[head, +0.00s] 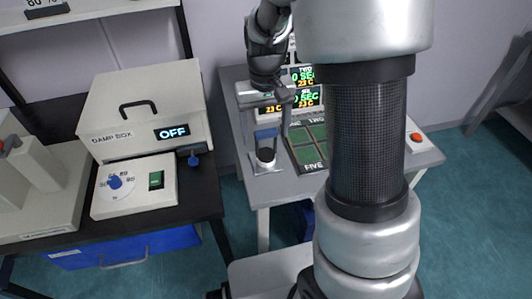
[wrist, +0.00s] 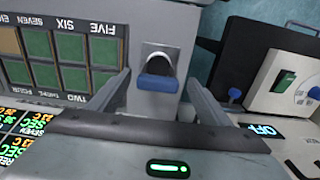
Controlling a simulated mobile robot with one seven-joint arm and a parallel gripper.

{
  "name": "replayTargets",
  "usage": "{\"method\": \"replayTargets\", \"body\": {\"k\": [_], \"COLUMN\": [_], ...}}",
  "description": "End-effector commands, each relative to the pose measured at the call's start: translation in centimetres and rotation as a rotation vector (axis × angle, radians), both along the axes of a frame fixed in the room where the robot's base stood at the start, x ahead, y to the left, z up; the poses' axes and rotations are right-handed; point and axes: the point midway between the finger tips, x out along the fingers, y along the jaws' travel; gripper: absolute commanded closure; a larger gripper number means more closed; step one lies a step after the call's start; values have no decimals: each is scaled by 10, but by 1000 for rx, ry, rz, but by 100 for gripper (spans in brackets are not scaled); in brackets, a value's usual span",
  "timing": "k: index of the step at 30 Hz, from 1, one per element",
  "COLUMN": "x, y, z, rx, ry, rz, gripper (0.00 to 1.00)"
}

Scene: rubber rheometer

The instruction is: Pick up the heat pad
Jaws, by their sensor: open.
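No label names the heat pad. The arm hides part of the bench in the head view.
A tray of green numbered squares (head: 311,145) sits right beside the piece, with lit displays (head: 305,97) behind. A damp box (head: 145,110) reading OFF and a dial unit (head: 135,187) stand on the black table at left. A red button (head: 416,137) is at right.

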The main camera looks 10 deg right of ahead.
Motion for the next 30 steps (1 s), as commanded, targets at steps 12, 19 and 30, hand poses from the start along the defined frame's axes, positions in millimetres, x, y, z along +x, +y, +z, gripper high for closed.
{"method": "replayTargets", "body": {"k": [12,19,30], "x": [2,2,2], "y": [-3,-3,-3], "z": [-50,-50,-50], "rx": [0,0,0], "ry": [2,0,0], "rz": [0,0,0], "gripper": [28,28,91]}}
